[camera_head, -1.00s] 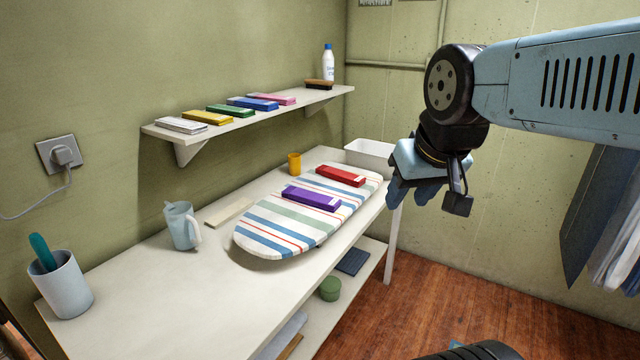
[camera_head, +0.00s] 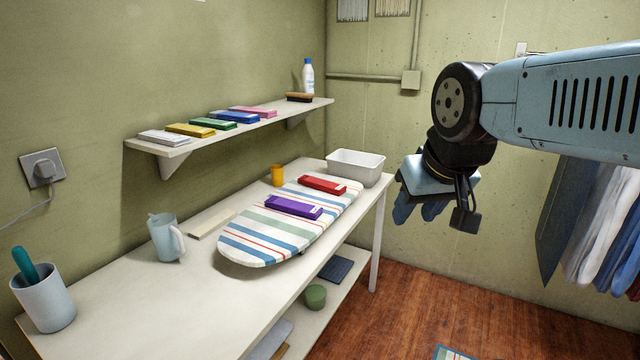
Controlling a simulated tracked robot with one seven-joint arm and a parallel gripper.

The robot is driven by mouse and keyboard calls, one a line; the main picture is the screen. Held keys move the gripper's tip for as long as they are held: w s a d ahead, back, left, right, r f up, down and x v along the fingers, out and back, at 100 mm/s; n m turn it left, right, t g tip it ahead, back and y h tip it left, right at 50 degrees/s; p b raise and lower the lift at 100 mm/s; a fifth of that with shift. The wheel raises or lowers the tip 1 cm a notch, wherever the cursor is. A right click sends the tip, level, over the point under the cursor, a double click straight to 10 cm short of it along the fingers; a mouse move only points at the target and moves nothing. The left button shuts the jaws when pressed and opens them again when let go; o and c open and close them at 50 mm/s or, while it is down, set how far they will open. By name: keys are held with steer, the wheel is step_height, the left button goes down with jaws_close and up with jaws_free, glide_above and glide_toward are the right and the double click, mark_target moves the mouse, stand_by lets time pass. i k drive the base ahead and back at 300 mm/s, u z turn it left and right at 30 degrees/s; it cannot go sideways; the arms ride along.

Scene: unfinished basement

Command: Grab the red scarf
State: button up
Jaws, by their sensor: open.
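The red scarf (camera_head: 322,185) is a folded flat red bundle with a pale band at one end. It lies on the far part of the striped ironing board (camera_head: 262,250) on the white table. A purple folded scarf (camera_head: 293,207) lies just nearer on the same board. My gripper (camera_head: 418,208) is open and empty. It hangs in the air to the right of the board and the table, apart from the red scarf, with its fingers pointing down and partly hidden by its own body.
A white bin (camera_head: 356,168) stands behind the red scarf and an orange cup (camera_head: 277,175) to its left. A wall shelf (camera_head: 175,151) above holds several folded scarves, a brush and a bottle (camera_head: 308,76). A jug (camera_head: 166,238) stands nearer. Clothes (camera_head: 600,225) hang at right.

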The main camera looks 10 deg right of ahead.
mark_target(313, 182)
steer(key=u, duration=0.1)
steer(key=i, duration=0.85)
steer(key=z, duration=1)
steer(key=k, duration=0.9)
steer(key=u, duration=0.15)
steer(key=i, duration=0.85)
steer(key=u, duration=0.05)
